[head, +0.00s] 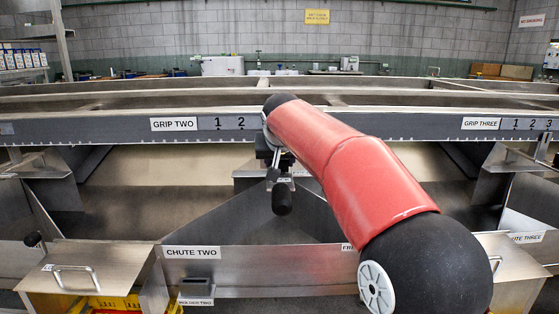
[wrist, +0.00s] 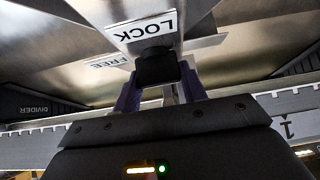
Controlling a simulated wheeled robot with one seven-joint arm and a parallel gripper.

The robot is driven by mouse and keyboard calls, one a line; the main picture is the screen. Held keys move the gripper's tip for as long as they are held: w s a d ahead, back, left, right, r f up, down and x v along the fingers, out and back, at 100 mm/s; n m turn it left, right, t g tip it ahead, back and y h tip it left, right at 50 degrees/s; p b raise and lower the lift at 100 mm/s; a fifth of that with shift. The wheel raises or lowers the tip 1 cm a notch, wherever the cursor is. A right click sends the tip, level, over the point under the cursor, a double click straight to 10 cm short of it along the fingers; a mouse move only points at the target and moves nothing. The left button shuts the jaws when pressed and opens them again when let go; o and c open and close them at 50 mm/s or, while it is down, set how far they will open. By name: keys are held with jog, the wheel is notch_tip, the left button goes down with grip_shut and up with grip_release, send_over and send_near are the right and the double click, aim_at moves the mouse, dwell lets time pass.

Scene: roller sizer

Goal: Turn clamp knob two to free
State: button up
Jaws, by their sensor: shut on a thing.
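In the wrist view my gripper (wrist: 158,80) has its two purple fingers on either side of a black knob (wrist: 156,66), shut on it. I take this to be clamp knob two. A white LOCK label (wrist: 146,27) lies just beyond the knob, and a FREE label (wrist: 113,61) lies to its left, partly covered. Which label the knob points to is not clear. In the head view my red arm reaches to the GRIP TWO rail and hides most of the gripper and knob. A black rounded handle (head: 282,198) hangs below the arm's end.
The GRIP TWO rail (head: 120,131) runs across, with number marks. Below stand the CHUTE TWO panel (head: 230,263) and sloping metal plates. A steel lid (head: 88,262) with a handle is at lower left. A DIVIDER label (wrist: 40,110) shows at left in the wrist view.

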jog(key=o, duration=1)
jog(key=shift+r, duration=0.1)
jog(key=v, duration=0.7)
jog(key=shift+s+r, duration=0.25)
jog(key=shift+s, duration=0.05)
